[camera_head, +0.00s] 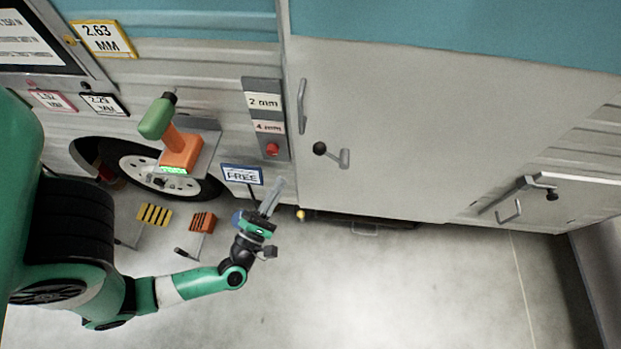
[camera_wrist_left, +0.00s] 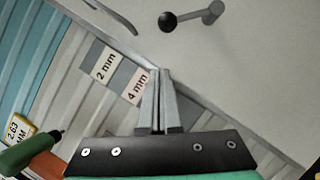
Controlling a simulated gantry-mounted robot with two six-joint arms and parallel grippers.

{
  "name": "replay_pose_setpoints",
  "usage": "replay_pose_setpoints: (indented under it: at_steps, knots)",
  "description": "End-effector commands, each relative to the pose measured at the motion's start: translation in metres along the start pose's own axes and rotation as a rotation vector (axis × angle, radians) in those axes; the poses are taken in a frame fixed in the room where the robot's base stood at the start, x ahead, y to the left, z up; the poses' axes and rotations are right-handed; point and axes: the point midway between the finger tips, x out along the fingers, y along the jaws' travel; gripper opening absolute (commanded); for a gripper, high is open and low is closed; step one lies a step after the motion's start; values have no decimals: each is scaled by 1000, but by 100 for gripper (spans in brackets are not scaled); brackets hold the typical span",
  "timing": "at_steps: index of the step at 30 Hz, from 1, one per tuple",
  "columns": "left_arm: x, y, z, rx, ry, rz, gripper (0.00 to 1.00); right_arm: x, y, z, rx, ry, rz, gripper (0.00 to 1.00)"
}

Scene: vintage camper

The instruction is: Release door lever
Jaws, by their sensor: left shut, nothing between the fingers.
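The door lever (camera_head: 343,158) is a grey metal handle with a black ball knob (camera_head: 320,148), mounted low on the left part of the pale camper door. It also shows at the top of the left wrist view (camera_wrist_left: 192,17), above and beyond my fingertips. My left gripper (camera_head: 279,184) is shut and empty, below and to the left of the lever and apart from it. In the left wrist view its two grey fingers (camera_wrist_left: 160,74) are together. My right gripper is in neither view.
A vertical grab handle (camera_head: 301,106) is above the lever. Left of the door is a grey panel with 2 mm and 4 mm labels and a red button (camera_head: 272,149). A FREE sign (camera_head: 242,175) stands near my gripper. An orange and green tool (camera_head: 180,150) sits further left. Floor right is clear.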

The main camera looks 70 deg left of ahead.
Motion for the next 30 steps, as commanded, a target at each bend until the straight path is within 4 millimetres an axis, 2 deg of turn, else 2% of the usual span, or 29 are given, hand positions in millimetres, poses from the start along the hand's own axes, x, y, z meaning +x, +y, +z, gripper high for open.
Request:
replay_pose_setpoints:
  at_steps: [1,2,10,14,18,28,29,30]
  knots:
    - [-11,-17,-17,11,6,-10,0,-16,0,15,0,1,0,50]
    - [-12,-19,-20,14,7,-12,0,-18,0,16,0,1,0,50]
    - [-9,-17,-18,12,7,-8,0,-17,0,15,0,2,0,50]
    - [-1,-18,-18,11,8,-5,0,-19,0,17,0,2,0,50]
    - [16,-17,-20,14,12,-2,0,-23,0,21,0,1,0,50]
    - [90,-18,-18,12,6,-3,0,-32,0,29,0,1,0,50]
    - [94,-16,-14,11,3,-6,0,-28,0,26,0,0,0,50]
    - [96,-14,-1,7,-3,-12,0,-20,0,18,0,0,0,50]
